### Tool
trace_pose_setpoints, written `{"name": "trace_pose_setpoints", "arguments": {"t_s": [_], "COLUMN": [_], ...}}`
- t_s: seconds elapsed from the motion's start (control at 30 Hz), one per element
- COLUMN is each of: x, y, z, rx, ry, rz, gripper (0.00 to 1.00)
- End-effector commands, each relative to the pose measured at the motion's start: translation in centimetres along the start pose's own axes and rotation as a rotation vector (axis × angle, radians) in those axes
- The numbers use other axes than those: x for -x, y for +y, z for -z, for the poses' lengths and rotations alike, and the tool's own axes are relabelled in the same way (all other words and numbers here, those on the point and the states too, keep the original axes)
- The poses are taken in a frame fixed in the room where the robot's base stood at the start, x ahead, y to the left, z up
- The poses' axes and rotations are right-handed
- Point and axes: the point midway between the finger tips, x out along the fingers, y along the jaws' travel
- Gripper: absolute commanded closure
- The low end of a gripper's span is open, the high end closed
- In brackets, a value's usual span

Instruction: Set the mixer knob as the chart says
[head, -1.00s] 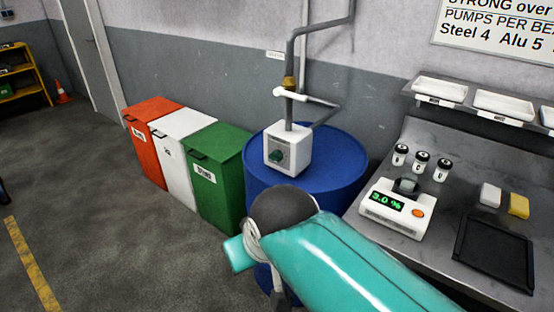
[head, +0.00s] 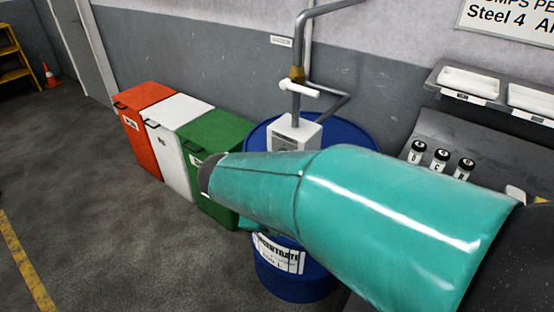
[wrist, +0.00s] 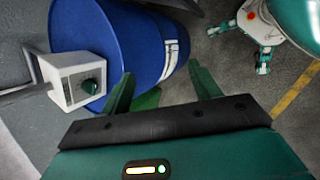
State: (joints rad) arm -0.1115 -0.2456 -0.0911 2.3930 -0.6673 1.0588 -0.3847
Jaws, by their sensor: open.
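The white mixer box (head: 297,132) stands on the blue drum (head: 347,137) under a grey pipe. My teal arm hides its lower front in the head view. In the wrist view the mixer box (wrist: 70,78) is at the left, tilted, with its dark green knob (wrist: 91,86) and a dial face. My gripper (wrist: 161,72) is open and empty, and the knob lies left of its fingers, apart from them.
Orange (head: 143,95), white (head: 175,110) and green (head: 213,130) bins stand left of the drum. Several small black-capped bottles (head: 440,158) stand on the bench at the right, below white shelf trays (head: 470,82).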

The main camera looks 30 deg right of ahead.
Motion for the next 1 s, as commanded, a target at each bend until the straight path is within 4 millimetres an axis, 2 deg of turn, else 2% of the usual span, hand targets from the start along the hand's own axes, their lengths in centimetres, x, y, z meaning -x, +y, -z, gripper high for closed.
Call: {"name": "trace_pose_setpoints", "arguments": {"t_s": [0.1, 0.27, 0.47, 0.6, 0.7, 0.8, 1.0], "x": [-2.7, -5.5, -8.3, -10.0, -10.9, -11.4, -12.2], "y": [1.9, 5.0, 8.8, 10.5, 11.0, 11.3, 12.5], "z": [0.3, 1.5, 5.4, 9.1, 11.4, 12.8, 13.2], "rx": [0.279, 0.659, 1.137, 1.433, 1.583, 1.668, 1.700], "ry": [-0.182, -0.427, -0.742, -0.948, -1.057, -1.123, -1.150], "rz": [-0.069, -0.159, -0.268, -0.338, -0.377, -0.402, -0.412], "gripper": [0.38, 0.38, 0.38, 0.38, 0.38, 0.38, 0.38]}}
